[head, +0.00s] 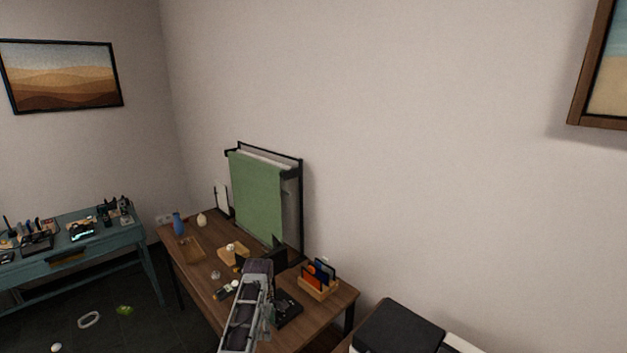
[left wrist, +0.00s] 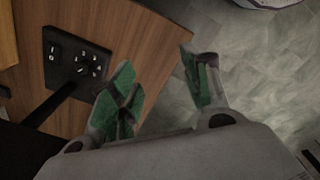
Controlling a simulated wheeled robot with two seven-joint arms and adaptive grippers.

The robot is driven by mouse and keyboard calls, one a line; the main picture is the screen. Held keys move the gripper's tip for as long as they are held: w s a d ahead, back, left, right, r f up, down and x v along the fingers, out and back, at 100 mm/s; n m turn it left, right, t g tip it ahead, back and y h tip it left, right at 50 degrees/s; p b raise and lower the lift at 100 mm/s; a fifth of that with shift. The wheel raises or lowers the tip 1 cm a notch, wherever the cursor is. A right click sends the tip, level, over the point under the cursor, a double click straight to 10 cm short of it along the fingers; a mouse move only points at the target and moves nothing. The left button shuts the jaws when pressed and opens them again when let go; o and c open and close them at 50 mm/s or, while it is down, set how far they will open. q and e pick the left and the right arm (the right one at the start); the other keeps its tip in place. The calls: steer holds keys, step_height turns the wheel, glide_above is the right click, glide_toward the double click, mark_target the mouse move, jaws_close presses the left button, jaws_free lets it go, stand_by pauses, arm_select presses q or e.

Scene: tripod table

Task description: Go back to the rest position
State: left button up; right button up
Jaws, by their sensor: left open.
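My left gripper (left wrist: 161,88) is open and empty in the left wrist view, with its green-padded fingers spread apart. It is over the edge of the brown wooden table (left wrist: 155,45), with grey floor below one finger. In the head view my left arm rises from the bottom edge in front of the brown table (head: 203,285); I cannot make out its fingertips there. A black stand base (left wrist: 77,65) with a dial-like face and a dark rod is on the table beside the gripper, apart from the fingers. My right gripper is in neither view.
A green backdrop (head: 256,195) stands at the table's back against the wall. A wooden holder (head: 318,289) with upright cards sits at its right end. A blue vase (head: 178,224) is at the left. A teal table (head: 100,240) with several items stands further left.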

arm_select(q)
steer(key=s+a+f+m+t, duration=0.1)
steer(key=s+a+f+m, duration=0.3)
steer(key=s, duration=0.3)
steer(key=s+a+f+m+t, duration=0.1)
steer(key=s+a+m, duration=0.2)
steer(key=s+a, duration=0.3)
steer(key=s+d+r+m, duration=0.1)
steer(key=s+r+m, duration=0.25)
steer(key=s, duration=0.35)
steer(key=s+d+r+m+t, duration=0.1)
steer(key=s+r+m, duration=0.1)
steer(key=s+m, duration=0.45)
steer(key=s+d+r+m, duration=0.1)
steer(key=s+r+m, duration=0.15)
steer(key=s, duration=0.65)
step_height(320, 180, down, 33)
steer(key=s+g, duration=0.1)
steer(key=s, duration=0.1)
steer(key=s+a+f, duration=0.2)
steer(key=s+f, duration=0.8)
steer(key=s, duration=0.1)
steer(key=s+a+f+g+b, duration=0.1)
steer(key=s+f, duration=0.9)
steer(key=s, duration=0.1)
steer(key=shift+s+a+f, duration=0.2)
steer(key=shift+a+f, duration=0.2)
